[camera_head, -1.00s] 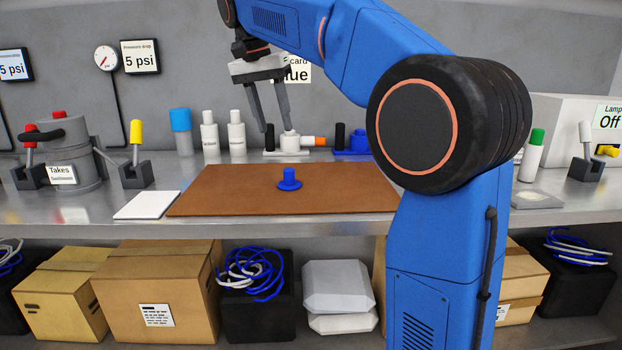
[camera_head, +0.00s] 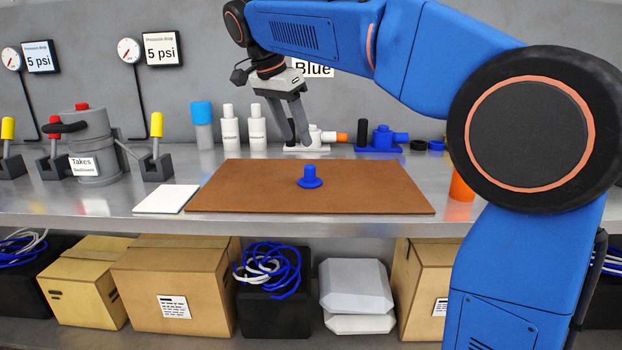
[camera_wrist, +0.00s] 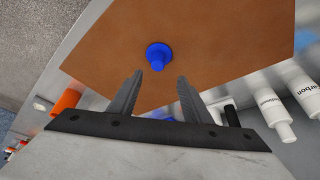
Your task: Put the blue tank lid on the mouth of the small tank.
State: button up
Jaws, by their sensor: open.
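The blue lid (camera_head: 310,177), a flat flange with an upright knob, stands on the brown mat (camera_head: 240,190). It also shows in the wrist view (camera_wrist: 158,55), just beyond the fingertips. My gripper (camera_head: 296,141) is open and empty, above and behind the lid in the head view, not touching it. Its two fingers (camera_wrist: 160,78) stand apart in the wrist view. A grey tank (camera_head: 94,150) labelled "Takes Sediment", with a black handle, stands at the left of the bench; I cannot tell whether it is the small tank.
A white pad (camera_head: 166,199) lies left of the mat. White bottles (camera_head: 257,128), a blue-capped cylinder (camera_head: 202,125), a white fitting (camera_head: 318,139) and a blue fitting (camera_head: 385,139) line the back. An orange object (camera_head: 461,187) is partly behind my arm. Yellow-handled valves (camera_head: 156,150) flank the tank.

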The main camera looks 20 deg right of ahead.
aim_at(310, 166)
jog(key=x, duration=0.5)
jog(key=shift+d+f, duration=0.15)
jog(key=shift+f, duration=0.2)
jog(key=shift+d+x, duration=0.1)
jog(key=shift+x, duration=1.25)
jog(key=shift+d+x, duration=0.15)
jog(key=shift+x, duration=1.15)
grip_shut()
